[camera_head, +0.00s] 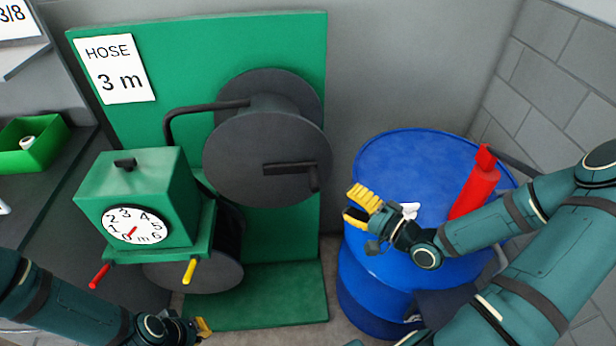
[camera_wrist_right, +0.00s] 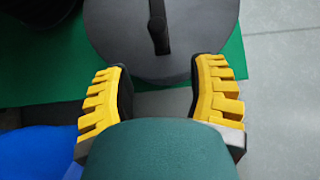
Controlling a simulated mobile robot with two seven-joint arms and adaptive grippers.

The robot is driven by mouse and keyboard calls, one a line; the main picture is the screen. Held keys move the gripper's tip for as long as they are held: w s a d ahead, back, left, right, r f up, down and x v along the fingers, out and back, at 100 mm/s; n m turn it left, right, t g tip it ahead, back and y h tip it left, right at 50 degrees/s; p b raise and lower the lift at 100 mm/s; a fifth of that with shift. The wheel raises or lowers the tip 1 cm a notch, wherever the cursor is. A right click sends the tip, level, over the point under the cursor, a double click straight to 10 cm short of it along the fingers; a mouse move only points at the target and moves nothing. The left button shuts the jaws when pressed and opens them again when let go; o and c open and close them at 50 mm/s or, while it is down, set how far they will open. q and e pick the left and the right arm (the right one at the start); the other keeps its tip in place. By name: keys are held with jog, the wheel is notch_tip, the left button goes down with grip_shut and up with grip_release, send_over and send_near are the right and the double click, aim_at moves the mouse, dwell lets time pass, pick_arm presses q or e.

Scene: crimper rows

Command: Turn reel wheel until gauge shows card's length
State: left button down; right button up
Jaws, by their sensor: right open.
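The grey reel wheel (camera_head: 255,165) is mounted on the green stand, with a dark crank handle (camera_head: 290,170) on its front disc. The wheel's disc also shows in the right wrist view (camera_wrist_right: 205,45), beyond the fingers. The round white gauge (camera_head: 136,224) is on a green box; its red needle points lower left, near 0. The white card (camera_head: 114,69) reads "HOSE 3 m". My right gripper (camera_head: 362,204) is open and empty, right of the wheel and above the blue drum. My left gripper (camera_head: 203,327) is at the bottom edge, below the gauge box; its fingers are mostly hidden.
A blue drum (camera_head: 375,160) stands right of the stand, with a red cylinder (camera_head: 475,188) on top. The gauge box has a red lever (camera_head: 99,276) and a yellow lever (camera_head: 190,270). A green bin (camera_head: 32,152) sits on the left bench. A block wall closes the right.

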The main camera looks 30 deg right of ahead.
jog(key=b+x, duration=0.1)
jog(key=x, duration=1.2)
jog(key=shift+w, duration=0.15)
jog(key=shift+a, duration=0.1)
grip_shut()
